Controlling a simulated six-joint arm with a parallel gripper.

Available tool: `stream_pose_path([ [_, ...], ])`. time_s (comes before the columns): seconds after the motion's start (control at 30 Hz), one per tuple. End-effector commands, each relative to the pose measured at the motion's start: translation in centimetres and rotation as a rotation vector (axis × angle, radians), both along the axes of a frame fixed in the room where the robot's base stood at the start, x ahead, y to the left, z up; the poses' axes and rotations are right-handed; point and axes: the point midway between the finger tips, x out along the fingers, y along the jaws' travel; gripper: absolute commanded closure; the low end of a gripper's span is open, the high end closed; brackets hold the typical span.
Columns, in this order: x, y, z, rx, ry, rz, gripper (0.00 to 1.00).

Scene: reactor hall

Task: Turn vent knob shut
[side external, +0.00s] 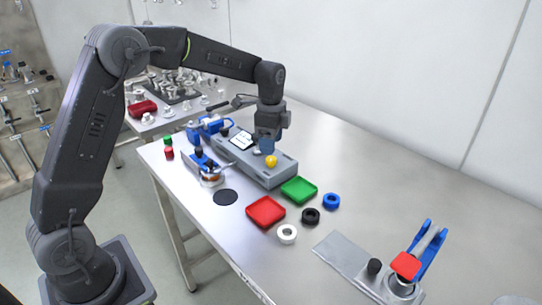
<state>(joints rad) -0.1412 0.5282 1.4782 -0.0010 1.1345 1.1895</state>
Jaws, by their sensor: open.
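A grey console box (281,172) stands on the steel table. It has a white panel with dark marks (241,141), a small dark knob (225,132) at its far left end and a round yellow knob (271,161) towards its near right end. I cannot tell from any label which of these is the vent knob.
Red (265,212) and green (299,190) trays and white (287,234), black (311,216) and blue (331,201) rings lie in front of the box. A blue fork-shaped fixture (428,252) stands at right. The table's back right is clear.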

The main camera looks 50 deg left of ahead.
Motion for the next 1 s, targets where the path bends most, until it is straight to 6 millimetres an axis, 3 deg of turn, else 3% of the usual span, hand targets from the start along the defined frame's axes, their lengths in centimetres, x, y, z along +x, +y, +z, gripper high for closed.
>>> stream_pose_path([
  [0.1, 0.0, 0.0, -2.2, 0.000, 0.002, 0.000, 0.44],
  [0.3, 0.0, 0.0, -4.4, -0.001, 0.000, 0.000, 0.44],
  [0.7, 0.0, 0.0, -5.0, 0.000, -0.002, 0.000, 0.45],
  [1.0, 0.0, 0.0, -5.0, 0.000, -0.002, 0.000, 0.73],
])
